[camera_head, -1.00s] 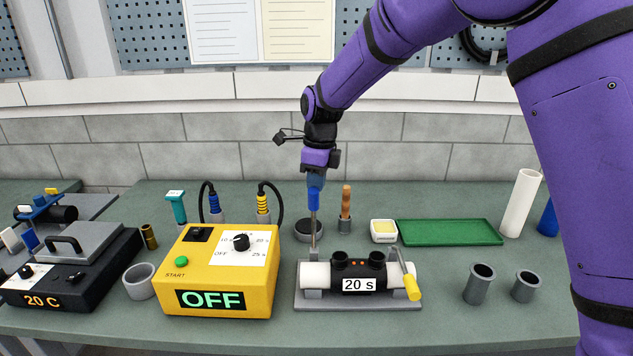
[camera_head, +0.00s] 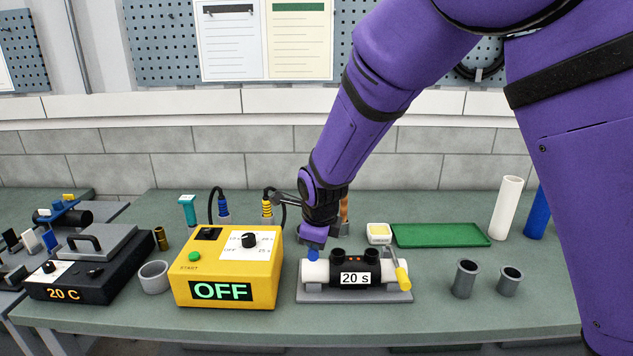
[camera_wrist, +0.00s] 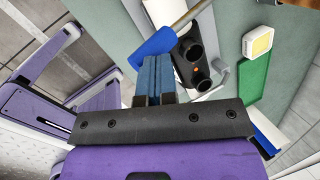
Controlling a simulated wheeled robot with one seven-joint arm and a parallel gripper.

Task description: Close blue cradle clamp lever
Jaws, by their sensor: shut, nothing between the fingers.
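The cradle (camera_head: 350,296) is a grey plate carrying a white pipe (camera_head: 315,271) and a black coupling marked "20 s" (camera_head: 355,268). The blue lever handle (camera_head: 313,254) is at the cradle's left end, directly below my gripper, which hides most of the lever. In the wrist view the blue handle (camera_wrist: 158,48) and its metal rod (camera_wrist: 192,14) lie across the fingertips. My gripper (camera_wrist: 158,62) is shut with nothing between its fingers; its tips appear to touch the handle from outside. The yellow lever (camera_head: 402,276) at the right end is tilted low toward the front.
The yellow timer box reading OFF (camera_head: 235,292) stands close left of the cradle. Grey cups (camera_head: 465,278) stand to the right. A green tray (camera_head: 440,235) and a small yellow-topped box (camera_head: 379,233) are behind. The bench front is clear.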

